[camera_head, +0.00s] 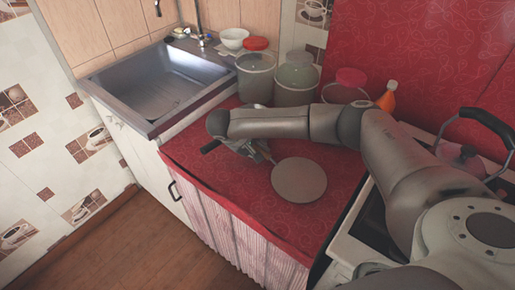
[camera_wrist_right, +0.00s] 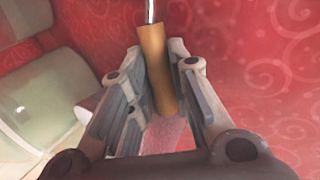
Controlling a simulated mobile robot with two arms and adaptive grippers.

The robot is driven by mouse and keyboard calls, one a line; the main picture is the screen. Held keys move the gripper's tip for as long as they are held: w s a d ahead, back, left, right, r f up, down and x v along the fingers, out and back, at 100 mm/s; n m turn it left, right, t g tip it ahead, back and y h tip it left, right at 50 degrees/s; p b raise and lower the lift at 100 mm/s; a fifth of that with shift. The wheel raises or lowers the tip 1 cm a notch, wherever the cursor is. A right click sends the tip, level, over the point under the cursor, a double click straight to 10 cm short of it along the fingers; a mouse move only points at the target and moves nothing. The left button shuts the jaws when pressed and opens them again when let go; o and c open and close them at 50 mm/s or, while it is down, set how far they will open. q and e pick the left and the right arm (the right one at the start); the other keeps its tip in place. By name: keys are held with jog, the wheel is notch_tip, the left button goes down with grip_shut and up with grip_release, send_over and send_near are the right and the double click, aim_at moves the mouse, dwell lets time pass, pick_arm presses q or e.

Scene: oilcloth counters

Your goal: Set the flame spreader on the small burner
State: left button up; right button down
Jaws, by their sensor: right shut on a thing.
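The flame spreader (camera_head: 299,181) is a flat, round grey disc over the red counter, left of the stove. I cannot tell whether it touches the cloth. My right gripper (camera_head: 262,154) is at its far-left edge, partly hidden by my arm. In the right wrist view, my right gripper (camera_wrist_right: 163,98) is shut on the flame spreader's wooden handle (camera_wrist_right: 157,68), with a metal rod at its top. The stove (camera_head: 341,250) is at the right, largely covered by my right arm. I cannot make out the small burner. My left gripper is not in view.
An orange bottle (camera_head: 387,97) is behind my arm. A metal sink (camera_head: 160,85) is at the left. A kettle (camera_head: 462,158) with a black handle stands on the stove's far right.

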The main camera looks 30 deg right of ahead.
jog(key=c, duration=1.6)
grip_release()
